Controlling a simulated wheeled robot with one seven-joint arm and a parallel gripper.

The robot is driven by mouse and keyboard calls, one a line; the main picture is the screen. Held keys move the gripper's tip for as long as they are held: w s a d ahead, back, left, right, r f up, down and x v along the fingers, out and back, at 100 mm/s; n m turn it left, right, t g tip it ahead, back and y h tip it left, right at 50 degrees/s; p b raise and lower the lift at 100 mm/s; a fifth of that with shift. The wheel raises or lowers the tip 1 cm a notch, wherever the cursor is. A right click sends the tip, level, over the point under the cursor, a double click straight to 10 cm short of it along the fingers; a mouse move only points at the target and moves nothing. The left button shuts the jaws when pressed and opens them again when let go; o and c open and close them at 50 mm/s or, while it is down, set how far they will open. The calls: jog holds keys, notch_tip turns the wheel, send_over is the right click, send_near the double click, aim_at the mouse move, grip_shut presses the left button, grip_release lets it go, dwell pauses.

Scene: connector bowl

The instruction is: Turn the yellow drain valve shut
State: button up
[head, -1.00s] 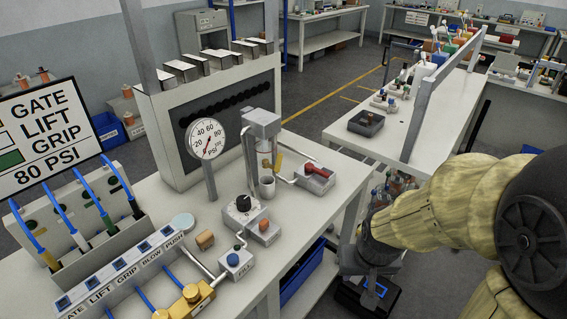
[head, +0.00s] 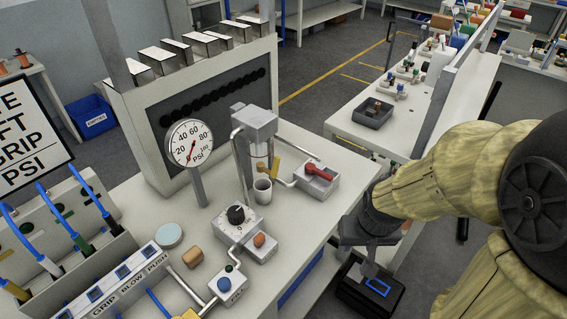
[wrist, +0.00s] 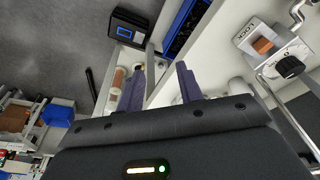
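A small yellow lever (head: 277,166), which looks like the drain valve, sits under the grey filter unit (head: 260,122) on the white bench. It stands tilted, close beside the unit's lower end, above and behind a light grey cup (head: 262,190). My gripper (wrist: 160,68) shows two dark fingers apart with nothing held between them in the wrist view. In the head view my arm is at the right, with its end beyond the bench's right edge and well away from the lever. The lever cannot be made out in the wrist view.
A pressure gauge (head: 190,144) on a post stands left of the filter unit. A grey block with a red handle (head: 319,171) is to its right, and a box with a black knob (head: 236,215) is in front.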

jog(key=w+d+f+n+t, duration=0.2)
jog(key=w+f, duration=0.1)
jog(key=w, duration=0.3)
jog(key=n+t+y, duration=0.5)
jog(key=t+y, duration=0.1)
jog(key=y, duration=0.8)
send_near(278, 166)
jog(key=p+x, duration=0.4)
jog(key=x, duration=0.4)
jog(key=shift+w+a, duration=0.2)
grip_shut()
